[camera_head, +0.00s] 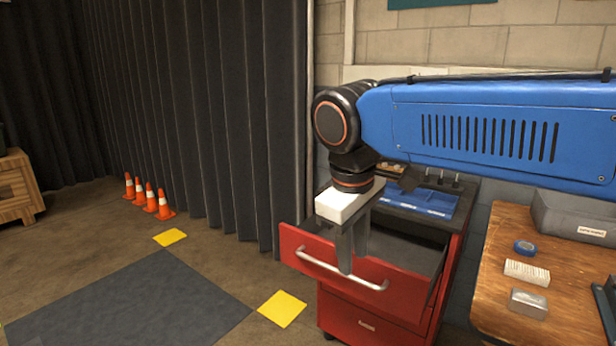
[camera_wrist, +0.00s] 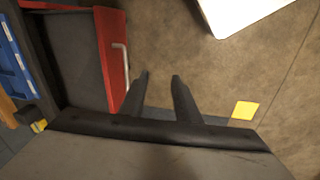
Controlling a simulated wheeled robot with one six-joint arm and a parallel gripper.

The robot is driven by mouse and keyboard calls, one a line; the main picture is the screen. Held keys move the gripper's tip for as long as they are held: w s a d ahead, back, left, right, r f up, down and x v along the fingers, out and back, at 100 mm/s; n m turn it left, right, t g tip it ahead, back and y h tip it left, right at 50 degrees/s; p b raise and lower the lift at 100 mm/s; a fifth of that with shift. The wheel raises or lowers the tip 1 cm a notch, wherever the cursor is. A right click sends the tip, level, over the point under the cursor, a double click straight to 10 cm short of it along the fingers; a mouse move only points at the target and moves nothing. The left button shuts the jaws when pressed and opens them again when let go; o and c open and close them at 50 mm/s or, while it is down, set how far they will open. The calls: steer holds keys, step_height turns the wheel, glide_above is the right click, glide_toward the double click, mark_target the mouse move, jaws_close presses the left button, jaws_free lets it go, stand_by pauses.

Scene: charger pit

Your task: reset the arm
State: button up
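My blue arm reaches in from the right in the head view, with my gripper (camera_head: 352,264) pointing down in front of the red tool cabinet. The cabinet's top drawer (camera_head: 390,292) is pulled open, and my fingers overlap its front and handle in the picture. In the wrist view my gripper (camera_wrist: 160,77) has two dark fingers apart with bare floor between them, holding nothing. The drawer's red front (camera_wrist: 112,62) and pale handle lie to the left of the fingers there. The drawer's visible inside looks empty.
A wooden workbench (camera_head: 480,275) stands at right with a blue tape roll (camera_head: 525,247), a white ribbed block (camera_head: 527,272) and a grey bin (camera_head: 575,215). A blue tray (camera_head: 425,203) sits on the cabinet. Orange cones (camera_head: 150,197) stand by the curtain.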

steer(key=s+d+f+m+t, duration=0.1)
steer(key=s+d+f+m, duration=0.2)
steer(key=d+f, duration=0.2)
steer(key=s+d+f+m+t, duration=0.1)
steer(key=s+d+f+m, duration=0.2)
steer(key=d, duration=0.6)
steer(key=s+d+f+m+y, duration=0.1)
steer(key=s+d+f+m, duration=0.2)
steer(key=d+f, duration=0.4)
steer(key=shift+s+f+m+t, duration=0.3)
steer(key=shift+s+f+t, duration=0.15)
steer(key=shift+s, duration=0.25)
